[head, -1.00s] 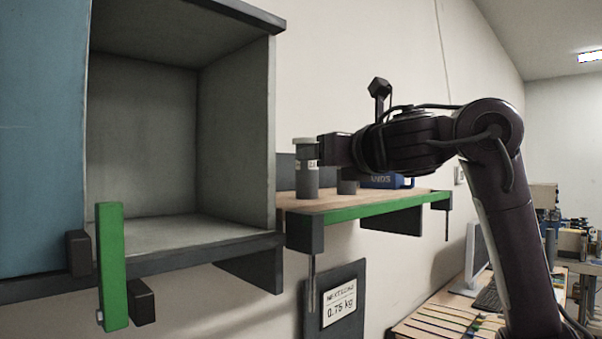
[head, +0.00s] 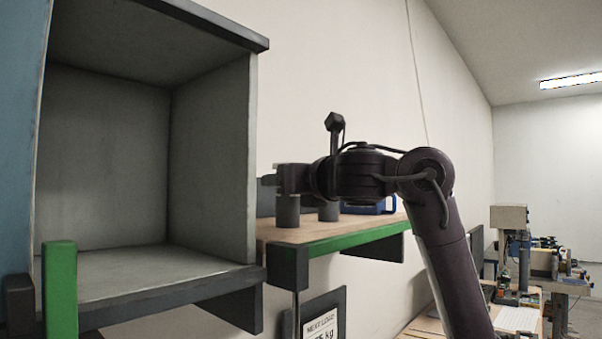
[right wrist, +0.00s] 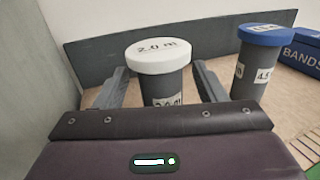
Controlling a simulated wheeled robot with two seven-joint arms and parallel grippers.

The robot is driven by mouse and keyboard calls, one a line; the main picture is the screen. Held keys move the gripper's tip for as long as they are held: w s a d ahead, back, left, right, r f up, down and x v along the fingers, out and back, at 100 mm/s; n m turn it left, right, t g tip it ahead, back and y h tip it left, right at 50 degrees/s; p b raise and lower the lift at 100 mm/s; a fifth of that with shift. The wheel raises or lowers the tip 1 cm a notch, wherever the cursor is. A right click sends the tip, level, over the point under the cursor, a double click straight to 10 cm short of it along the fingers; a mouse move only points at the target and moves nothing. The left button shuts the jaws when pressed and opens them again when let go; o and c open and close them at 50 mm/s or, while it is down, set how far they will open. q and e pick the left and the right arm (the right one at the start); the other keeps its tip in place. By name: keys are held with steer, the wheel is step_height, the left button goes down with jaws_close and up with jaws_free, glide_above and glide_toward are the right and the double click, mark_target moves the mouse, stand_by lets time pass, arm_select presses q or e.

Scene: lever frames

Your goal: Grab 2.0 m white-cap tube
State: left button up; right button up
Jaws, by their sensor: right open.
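The white-cap tube (right wrist: 160,60), marked 2.0 m on its cap, stands upright on the shelf in the right wrist view. My right gripper (right wrist: 158,88) is open, with one finger on each side of this tube. In the head view the gripper (head: 276,180) covers the tube's upper part, and only its grey lower body (head: 288,212) shows below. A blue-cap tube (right wrist: 254,62) with a label stands to the right, outside the fingers. My left gripper is not in view.
The wooden shelf (head: 340,226) has a green front edge. A blue box (right wrist: 300,48) marked BANDS stands right of the tubes. A grey back panel (right wrist: 100,56) is behind them. An open grey cabinet (head: 210,160) borders the shelf's left side.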

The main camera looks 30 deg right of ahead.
steer(key=shift+w+r, duration=0.1)
steer(key=shift+w, duration=0.5)
steer(key=shift+w+p, duration=0.25)
steer(key=shift+p, duration=0.05)
steer(key=shift+w, duration=0.45)
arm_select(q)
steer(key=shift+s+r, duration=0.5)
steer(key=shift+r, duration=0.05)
arm_select(e)
steer(key=shift+s, duration=0.1)
steer(key=c, duration=1.2)
